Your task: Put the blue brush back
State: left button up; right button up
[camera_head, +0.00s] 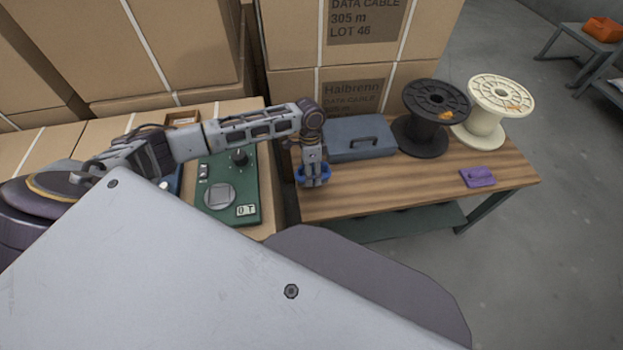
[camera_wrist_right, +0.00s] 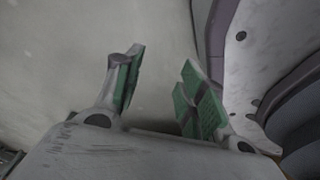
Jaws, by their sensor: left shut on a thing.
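My left gripper (camera_head: 313,180) points down at the left end of the wooden table and is shut on the blue brush (camera_head: 326,173). Blue shows on both sides of the fingers; the middle of the brush is hidden by them. I cannot tell whether the brush touches the tabletop. My right gripper (camera_wrist_right: 160,62) is open and empty in the right wrist view, its green-padded fingers apart over a plain grey surface.
On the wooden table (camera_head: 400,188) are a blue-grey toolbox (camera_head: 360,138), a black spool (camera_head: 433,118), a cream spool (camera_head: 487,120) and a purple object (camera_head: 478,177). A green panel with a dial (camera_head: 230,185) lies left. Cartons (camera_head: 350,40) stand behind. The table's front middle is clear.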

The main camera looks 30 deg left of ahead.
pick_arm(q)
jog(key=shift+f, duration=0.4)
jog(key=shift+f+b, duration=0.35)
jog(key=shift+f, duration=1.05)
jog(key=o, duration=0.6)
jog(key=shift+f, duration=0.1)
jog(key=o, duration=0.5)
pick_arm(e)
jog(key=shift+w+a+r, duration=0.15)
jog(key=shift+w+a, duration=0.1)
jog(key=shift+w, duration=0.4)
jog(key=shift+w+r, duration=0.1)
jog(key=shift+w, duration=0.2)
